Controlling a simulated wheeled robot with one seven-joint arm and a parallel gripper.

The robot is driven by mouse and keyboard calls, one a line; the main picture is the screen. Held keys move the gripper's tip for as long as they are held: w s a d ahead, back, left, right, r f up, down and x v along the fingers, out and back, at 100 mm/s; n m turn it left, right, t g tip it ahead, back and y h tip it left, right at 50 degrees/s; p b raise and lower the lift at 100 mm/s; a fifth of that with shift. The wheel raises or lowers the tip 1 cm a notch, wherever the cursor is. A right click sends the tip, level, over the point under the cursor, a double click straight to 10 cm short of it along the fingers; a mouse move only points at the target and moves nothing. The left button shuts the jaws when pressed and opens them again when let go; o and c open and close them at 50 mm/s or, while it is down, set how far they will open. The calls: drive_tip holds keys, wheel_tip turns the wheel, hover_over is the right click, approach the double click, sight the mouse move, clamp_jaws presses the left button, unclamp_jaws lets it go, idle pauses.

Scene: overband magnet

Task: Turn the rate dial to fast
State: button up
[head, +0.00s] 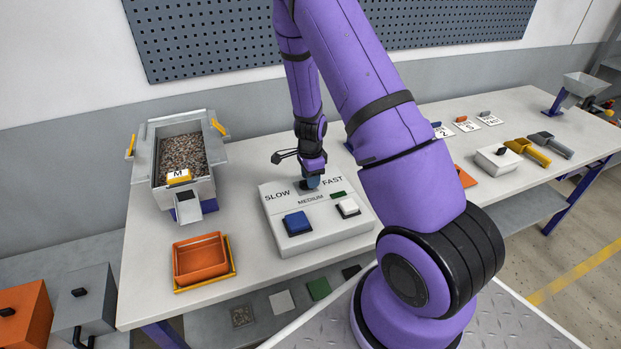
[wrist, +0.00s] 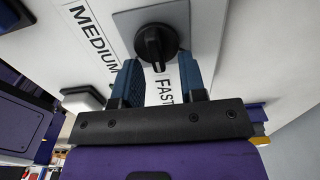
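The rate dial (wrist: 156,43) is a round black knob on a grey plate in the wrist view. Its pale pointer mark points down in that picture, between the words MEDIUM and FAST and nearer to FAST. My gripper (wrist: 157,62) is open, with one blue finger on each side of the knob's lower part. Gaps show between the fingers and the knob; I cannot tell whether they touch it. In the head view my gripper (head: 312,184) is down at the control box (head: 318,238), between SLOW and FAST, and hides the dial.
A blue button (head: 297,222) and a white button (head: 348,207) sit on the box's front. A hopper of scrap (head: 181,155) and an orange tray (head: 200,260) stand to the left. Scoops and a white box (head: 498,159) stand to the right.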

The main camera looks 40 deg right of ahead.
drive_tip(key=shift+f, duration=0.25)
clamp_jaws()
drive_tip(key=n, duration=0.5)
drive_tip(key=shift+w+n, duration=0.3)
drive_tip(key=shift+w, duration=0.1)
drive_tip(key=n, duration=0.6)
drive_tip(key=shift+w+a, duration=0.2)
drive_tip(key=shift+w, duration=0.2)
